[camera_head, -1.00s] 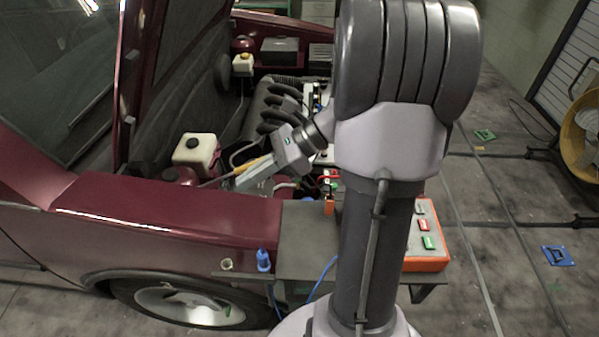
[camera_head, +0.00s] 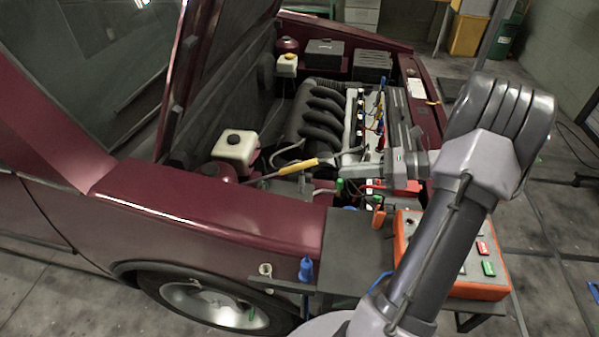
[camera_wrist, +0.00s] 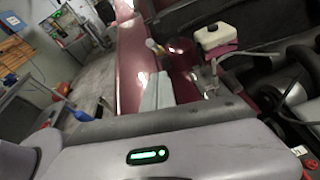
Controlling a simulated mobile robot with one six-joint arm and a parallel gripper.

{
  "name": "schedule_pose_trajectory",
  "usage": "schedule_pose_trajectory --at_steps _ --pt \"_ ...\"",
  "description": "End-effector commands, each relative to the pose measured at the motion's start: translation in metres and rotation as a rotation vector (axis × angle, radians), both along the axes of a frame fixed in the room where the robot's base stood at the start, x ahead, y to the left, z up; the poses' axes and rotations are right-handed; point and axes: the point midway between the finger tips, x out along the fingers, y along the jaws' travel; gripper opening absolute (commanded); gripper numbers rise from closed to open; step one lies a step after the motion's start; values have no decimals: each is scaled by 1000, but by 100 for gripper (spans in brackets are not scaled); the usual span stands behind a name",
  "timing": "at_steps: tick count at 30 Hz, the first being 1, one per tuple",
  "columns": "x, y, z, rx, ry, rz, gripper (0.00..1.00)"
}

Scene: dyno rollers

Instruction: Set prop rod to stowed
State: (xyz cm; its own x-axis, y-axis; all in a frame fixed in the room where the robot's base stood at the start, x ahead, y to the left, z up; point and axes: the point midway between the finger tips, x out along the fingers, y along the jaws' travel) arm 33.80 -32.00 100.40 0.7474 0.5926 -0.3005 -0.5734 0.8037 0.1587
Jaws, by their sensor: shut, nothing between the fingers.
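The prop rod (camera_head: 297,165) is a thin grey rod with a yellow grip. It lies low and nearly flat across the near part of the engine bay in the head view, its forked end toward the engine. The hood (camera_head: 222,75) stands raised at the left. My arm reaches in from the right in the head view, with its wrist right of the rod; the fingertips are hard to pick out there. In the wrist view my gripper (camera_wrist: 156,80) shows two pale fingers close together, shut and empty.
A white reservoir (camera_head: 234,148) stands behind the rod's left end, and the engine (camera_head: 322,115) lies beyond. The red fender (camera_head: 215,205) edges the bay. A bench with an orange control box (camera_head: 480,290) and a blue-handled tool (camera_head: 306,270) is in front.

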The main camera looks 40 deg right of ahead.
Motion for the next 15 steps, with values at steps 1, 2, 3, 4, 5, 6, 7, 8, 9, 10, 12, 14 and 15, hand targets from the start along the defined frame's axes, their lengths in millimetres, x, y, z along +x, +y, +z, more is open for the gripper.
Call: schedule_pose_trajectory --at_steps 1,2,3,4,5,6,7,8,9,10,12,14,15 --pt "-2 -4 -3 12 -2 -14 0" --pt "-3 -6 -3 15 -3 -18 0" --pt "-3 -6 -2 17 -4 -20 0" --pt "-3 -6 -2 17 -4 -20 0" --pt "-2 -6 -2 15 -4 -19 0" --pt "-2 -6 -2 16 -4 -18 0" --pt "-2 -6 -2 16 -4 -18 0" --pt "-2 -6 -2 16 -4 -18 0" --pt "-2 -5 -2 16 -3 -17 0" --pt "-1 -5 -3 15 -4 -17 0" --pt "3 -1 -5 16 -3 -15 0" --pt "9 4 -9 15 -3 -15 0" --pt "14 8 -11 14 -3 -13 0"
